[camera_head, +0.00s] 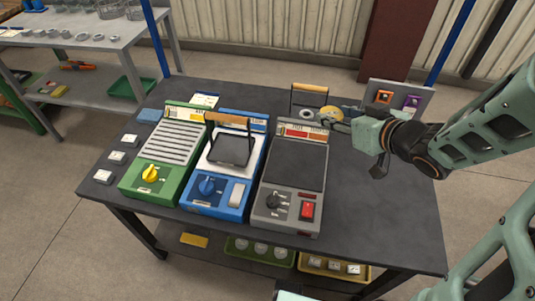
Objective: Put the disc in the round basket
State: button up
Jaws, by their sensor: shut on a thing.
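My gripper (334,117) is at the back right of the dark table, beyond the back edge of the grey unit. It is shut on a tan, round disc (331,112), which shows at its fingertips. A pale ring (307,115) is just left of the disc; I cannot tell what it rests on. A dark frame with a wooden handle (309,87) stands behind the grey unit, its lower part partly hidden. I cannot tell whether it is round. Wire baskets (110,9) that look round stand on the far left bench, cut by the picture's top edge.
Green (162,158), blue (218,187) and grey (290,190) units stand side by side on the dark table (375,225). A square dark tray (231,150) with a wooden handle sits on the blue unit. A panel (401,98) with orange and purple parts stands behind my gripper. The table's right side is clear.

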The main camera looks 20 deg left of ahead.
jog(key=s+a+f+n+g+y+b, duration=0.2)
jog(key=s+f+n+g+b, duration=0.1)
jog(key=s+f+b, duration=0.5)
jog(key=shift+a+f+n+y, duration=0.15)
jog(key=shift+f+n+y, duration=0.25)
jog(key=shift+n, duration=0.1)
jog(key=shift+s+f, duration=0.15)
jog(key=shift+s, duration=0.25)
jog(key=b, duration=0.5)
send_over(343, 176)
jog(key=f, duration=0.9)
jog(key=shift+s+a, duration=0.25)
jog(key=shift+a, duration=0.05)
jog(key=f, duration=0.1)
jog(key=f+b, duration=0.2)
jog(key=f, duration=0.1)
jog(key=shift+w+d+f, duration=0.1)
jog(key=shift+w+d, duration=0.2)
jog(key=o, duration=1.5)
jog(key=shift+f, duration=0.1)
jog(key=shift+c, duration=0.2)
